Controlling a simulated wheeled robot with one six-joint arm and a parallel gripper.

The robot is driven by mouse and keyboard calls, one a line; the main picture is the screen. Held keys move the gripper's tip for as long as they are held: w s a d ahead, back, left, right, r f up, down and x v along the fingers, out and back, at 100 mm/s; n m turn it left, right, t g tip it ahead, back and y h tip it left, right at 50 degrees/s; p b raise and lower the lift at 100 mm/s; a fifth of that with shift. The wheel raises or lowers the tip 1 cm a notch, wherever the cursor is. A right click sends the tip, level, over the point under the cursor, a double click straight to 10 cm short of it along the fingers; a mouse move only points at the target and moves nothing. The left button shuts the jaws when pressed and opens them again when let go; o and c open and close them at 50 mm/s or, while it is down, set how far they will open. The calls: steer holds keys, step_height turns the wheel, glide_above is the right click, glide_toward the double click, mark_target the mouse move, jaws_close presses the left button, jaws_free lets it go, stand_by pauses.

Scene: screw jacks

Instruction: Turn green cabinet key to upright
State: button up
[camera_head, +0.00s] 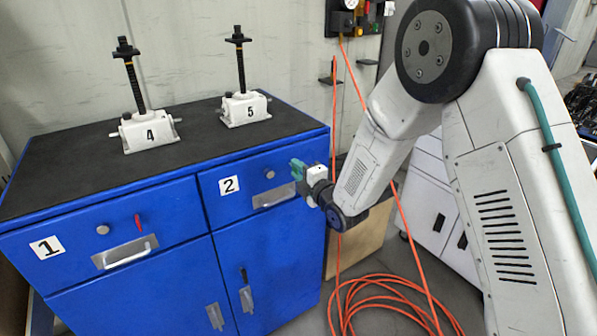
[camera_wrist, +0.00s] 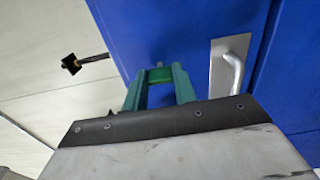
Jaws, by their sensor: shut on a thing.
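My gripper (camera_head: 297,170) is at the front of the blue cabinet's drawer 2, right of its round silver knob (camera_head: 270,174). In the wrist view its two green fingers (camera_wrist: 158,80) are shut on a small green piece, the green cabinet key (camera_wrist: 160,75), held between the tips. A small grey part (camera_wrist: 159,63) shows just beyond the key, against the blue drawer front. The key is hidden by my fingers in the head view, and I cannot tell its exact angle.
Drawer 2's handle plate (camera_head: 273,194) lies below my gripper. A red key (camera_head: 138,221) is on drawer 1. White screw jacks 4 (camera_head: 150,132) and 5 (camera_head: 245,108) stand on the black cabinet top. An orange hose (camera_head: 395,298) coils on the floor to the right.

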steer(key=o, duration=1)
steer(key=shift+c, duration=0.2)
steer(key=v, duration=0.8)
steer(key=shift+w, duration=0.1)
